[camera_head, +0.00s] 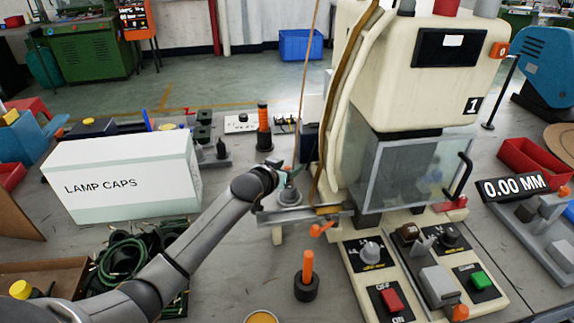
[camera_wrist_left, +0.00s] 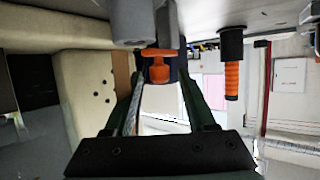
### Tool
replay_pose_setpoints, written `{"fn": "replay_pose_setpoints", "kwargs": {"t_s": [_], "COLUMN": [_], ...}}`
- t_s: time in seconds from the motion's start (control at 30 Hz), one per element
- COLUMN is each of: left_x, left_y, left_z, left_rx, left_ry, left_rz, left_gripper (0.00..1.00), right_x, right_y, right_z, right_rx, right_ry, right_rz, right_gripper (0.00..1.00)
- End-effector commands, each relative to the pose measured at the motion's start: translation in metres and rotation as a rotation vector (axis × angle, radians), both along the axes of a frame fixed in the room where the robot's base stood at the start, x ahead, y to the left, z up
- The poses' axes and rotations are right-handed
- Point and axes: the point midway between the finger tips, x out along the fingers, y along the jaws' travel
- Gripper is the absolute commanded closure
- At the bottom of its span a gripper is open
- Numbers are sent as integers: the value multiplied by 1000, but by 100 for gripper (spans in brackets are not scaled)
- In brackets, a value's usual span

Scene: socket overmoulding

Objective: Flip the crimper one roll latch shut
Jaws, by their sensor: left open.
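Crimper one (camera_head: 415,85) is the cream machine marked 1, on the right in the head view. My left gripper (camera_head: 284,178) is at its left side, by the metal bracket and a roll of strip. In the left wrist view, which appears upside down, the gripper's two dark green fingers (camera_wrist_left: 165,105) are open. An orange T-shaped piece (camera_wrist_left: 158,65), which looks like the roll latch, shows between the fingertips. I cannot tell whether it touches them. The head view shows an orange lever (camera_head: 321,229) below the bracket. My right gripper is not in view.
A LAMP CAPS box (camera_head: 125,180) stands left of my arm. An orange-handled tool (camera_head: 263,125) stands behind the gripper, and an orange peg (camera_head: 307,275) in front. Control panels (camera_head: 385,275) lie before the machine. Green cable coils (camera_head: 125,255) lie near my arm.

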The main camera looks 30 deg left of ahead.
Motion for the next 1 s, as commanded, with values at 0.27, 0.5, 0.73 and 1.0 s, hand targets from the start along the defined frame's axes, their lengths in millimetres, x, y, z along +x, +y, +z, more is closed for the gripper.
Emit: {"fn": "replay_pose_setpoints", "kwargs": {"t_s": [0.27, 0.5, 0.73, 1.0], "left_x": [-12, -42, -80, -115], "left_y": [-7, -21, -39, -56], "left_z": [46, 86, 104, 121], "left_rx": [0, -1, -2, -1], "left_ry": [-3, -5, -3, -1], "left_rz": [-3, -2, -2, -1], "left_gripper": [44, 44, 44, 44], "right_x": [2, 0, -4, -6], "right_y": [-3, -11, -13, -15], "right_z": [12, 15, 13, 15], "right_rx": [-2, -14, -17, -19], "right_ry": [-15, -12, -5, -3], "right_rz": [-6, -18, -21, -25], "right_gripper": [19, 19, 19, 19]}}
